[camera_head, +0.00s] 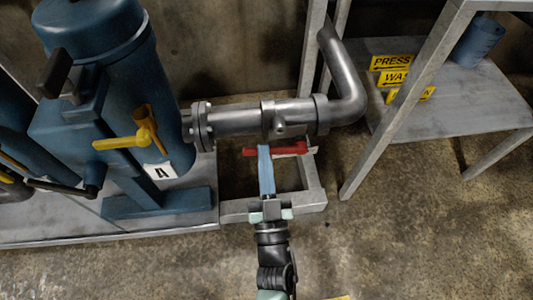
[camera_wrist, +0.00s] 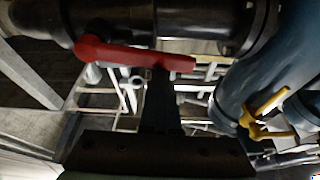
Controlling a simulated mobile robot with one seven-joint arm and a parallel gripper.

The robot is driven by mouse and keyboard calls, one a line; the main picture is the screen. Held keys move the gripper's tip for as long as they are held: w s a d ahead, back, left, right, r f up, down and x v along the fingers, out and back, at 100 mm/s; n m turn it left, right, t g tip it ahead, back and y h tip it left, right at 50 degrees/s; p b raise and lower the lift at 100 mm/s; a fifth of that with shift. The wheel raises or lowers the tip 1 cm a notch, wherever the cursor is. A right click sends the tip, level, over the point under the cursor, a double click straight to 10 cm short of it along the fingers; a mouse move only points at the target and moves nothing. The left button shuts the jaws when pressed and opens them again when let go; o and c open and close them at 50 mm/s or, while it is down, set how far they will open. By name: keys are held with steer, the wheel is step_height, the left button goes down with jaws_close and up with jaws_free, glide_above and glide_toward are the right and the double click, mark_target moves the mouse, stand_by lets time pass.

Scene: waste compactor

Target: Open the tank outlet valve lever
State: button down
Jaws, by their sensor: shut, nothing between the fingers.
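The red valve lever (camera_head: 285,149) lies lengthwise along the grey outlet pipe (camera_head: 235,119), just below its valve section. In the wrist view the red lever (camera_wrist: 125,55) runs across the upper middle, under the dark pipe (camera_wrist: 190,20). My gripper (camera_head: 264,152) is shut and empty. Its blue fingers point away from me, and their tips overlap the left part of the lever. In the wrist view my gripper (camera_wrist: 160,78) has its tips close to the lever's narrow right end. I cannot tell whether they touch it. The lever's pivot is partly hidden.
A blue tank (camera_head: 150,95) marked A, with a yellow handle (camera_head: 128,140), stands left of the pipe. A metal frame (camera_head: 312,195) is below the lever. A grey shelf (camera_head: 455,105) with yellow signs (camera_head: 397,76) stands at right. The concrete floor (camera_head: 410,220) is clear at lower right.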

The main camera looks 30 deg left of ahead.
steer(key=shift+s+a+f+n+y, duration=0.1)
steer(key=shift+f+n+y, duration=0.3)
steer(key=shift+f+n, duration=0.35)
steer(key=shift+r, duration=0.1)
